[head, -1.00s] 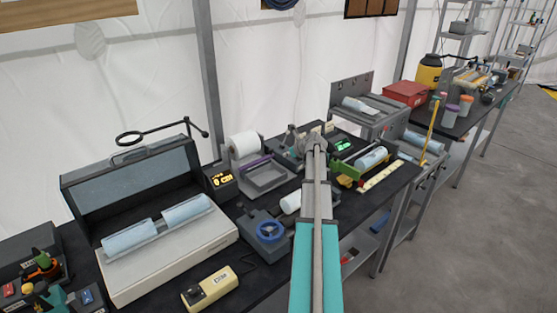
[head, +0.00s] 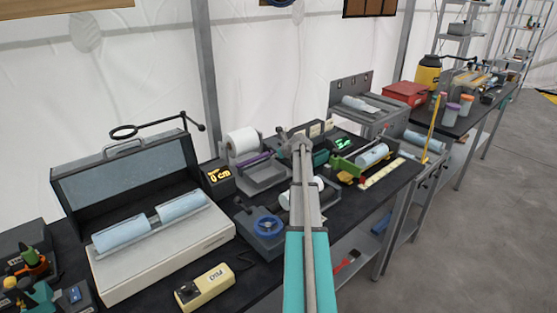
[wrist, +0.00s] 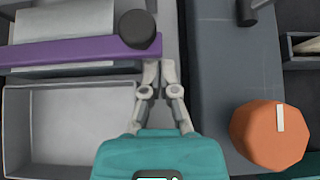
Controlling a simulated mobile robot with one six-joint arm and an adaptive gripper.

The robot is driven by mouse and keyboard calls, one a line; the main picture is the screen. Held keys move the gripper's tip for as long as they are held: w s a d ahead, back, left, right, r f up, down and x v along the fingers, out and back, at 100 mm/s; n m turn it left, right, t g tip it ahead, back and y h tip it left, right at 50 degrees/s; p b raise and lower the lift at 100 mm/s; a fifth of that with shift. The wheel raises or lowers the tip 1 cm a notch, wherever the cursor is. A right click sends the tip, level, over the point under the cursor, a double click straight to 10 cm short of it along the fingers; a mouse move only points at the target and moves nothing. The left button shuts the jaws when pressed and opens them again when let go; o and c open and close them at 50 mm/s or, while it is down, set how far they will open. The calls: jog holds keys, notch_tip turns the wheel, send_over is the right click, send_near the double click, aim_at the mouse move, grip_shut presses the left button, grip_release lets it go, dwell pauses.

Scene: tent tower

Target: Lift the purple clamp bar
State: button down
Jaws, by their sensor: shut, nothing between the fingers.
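The purple clamp bar (head: 254,160) lies across the front of the holder with the white roll in the head view. In the wrist view the bar (wrist: 60,52) runs level from the left edge to the middle, with a black knob (wrist: 137,28) on its right end. My gripper (wrist: 159,66) is shut and empty, its fingertips just below the bar's right end. I cannot tell whether they touch the bar. In the head view my gripper (head: 295,136) is right of the bar, its fingers hard to make out.
A grey tray (wrist: 70,88) lies below the bar in the wrist view. An orange knob (wrist: 270,135) and a grey block stand to the right.

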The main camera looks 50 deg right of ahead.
jog(key=shift+w+f, duration=0.35)
jog(key=shift+w, duration=0.1)
